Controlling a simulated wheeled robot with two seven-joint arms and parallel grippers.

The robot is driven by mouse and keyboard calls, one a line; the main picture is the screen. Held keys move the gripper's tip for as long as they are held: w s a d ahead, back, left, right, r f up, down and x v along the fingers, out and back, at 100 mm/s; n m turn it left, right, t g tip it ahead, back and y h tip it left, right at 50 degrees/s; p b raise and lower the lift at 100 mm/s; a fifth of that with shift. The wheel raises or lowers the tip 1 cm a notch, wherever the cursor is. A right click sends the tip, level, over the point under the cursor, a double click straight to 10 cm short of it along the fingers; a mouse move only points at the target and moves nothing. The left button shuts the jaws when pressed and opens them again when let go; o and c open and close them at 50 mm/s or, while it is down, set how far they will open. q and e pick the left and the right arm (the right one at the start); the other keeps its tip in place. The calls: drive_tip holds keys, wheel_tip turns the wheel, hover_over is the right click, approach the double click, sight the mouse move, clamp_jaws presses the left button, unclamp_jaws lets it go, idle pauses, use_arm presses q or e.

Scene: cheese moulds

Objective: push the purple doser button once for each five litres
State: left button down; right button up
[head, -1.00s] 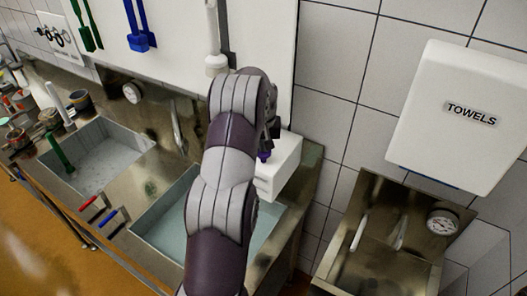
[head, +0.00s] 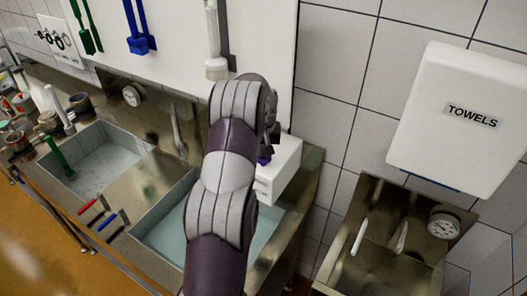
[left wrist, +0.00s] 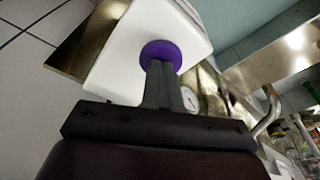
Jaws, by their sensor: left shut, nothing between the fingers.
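The doser is a white box (head: 285,168) on the wall at the right end of the sink counter. It fills the upper middle of the left wrist view (left wrist: 118,70). Its round purple button (left wrist: 161,50) shows there, with the fingertips of my left gripper (left wrist: 160,70) right at its lower edge. Whether they touch it or stop just short, I cannot tell. The left gripper is shut and empty. In the head view my arm hides most of the doser's left side, and only a bit of purple (head: 264,160) shows. My right gripper is not in view.
A sink basin with water (head: 160,238) lies below the doser, with a second basin (head: 105,170) to its left. Red (head: 90,206) and blue (head: 108,220) handles sit at the front edge. A towel dispenser (head: 455,120) hangs right, above a small basin (head: 372,268).

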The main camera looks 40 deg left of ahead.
use_arm(q)
wheel_tip(320, 180, up, 6)
drive_tip(key=p, duration=0.3)
idle(0.6)
drive_tip(key=b, duration=0.2)
drive_tip(key=a+f+b, duration=0.1)
drive_tip(key=b, duration=0.1)
drive_tip(key=shift+s+a+n+t, duration=0.15)
drive_tip(key=shift+a+n+t, duration=0.15)
drive_tip(key=shift+t, duration=0.1)
drive_tip(key=r+m+b, duration=0.1)
drive_tip(key=b, duration=0.2)
drive_tip(key=shift+s+t, duration=0.1)
drive_tip(key=shift+t, duration=0.3)
drive_tip(key=f+m+b, duration=0.1)
drive_tip(key=m, duration=0.1)
drive_tip(key=d+f+m+b, duration=0.1)
drive_tip(key=b, duration=0.1)
drive_tip(key=f+m+t+h+b, duration=0.1)
drive_tip(key=m+b, duration=0.1)
drive_tip(key=shift+d+f+m, duration=0.25)
drive_tip(key=shift+f+m, duration=0.05)
